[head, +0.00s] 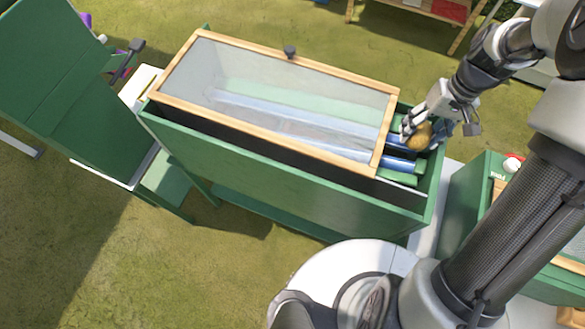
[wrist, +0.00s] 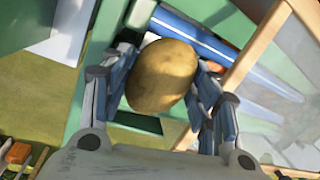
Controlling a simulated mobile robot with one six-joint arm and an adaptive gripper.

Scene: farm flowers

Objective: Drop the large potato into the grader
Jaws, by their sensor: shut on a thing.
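My gripper (head: 418,134) is shut on a round brown potato (head: 419,137). In the wrist view the potato (wrist: 162,75) sits between the two fingers of my gripper (wrist: 165,82). The grader (head: 280,160) is a green box with a wood-framed clear lid (head: 270,95) over most of its top. My gripper holds the potato at the uncovered right end of the grader, over or near the blue and green rollers (head: 398,163). I cannot tell the exact height of the potato above them.
The lid has a dark knob (head: 290,52) at its back edge. A green panelled machine (head: 70,85) stands at the left. Another green box (head: 475,195) stands close on the right. A wooden table (head: 420,12) is at the back. Grass lies around.

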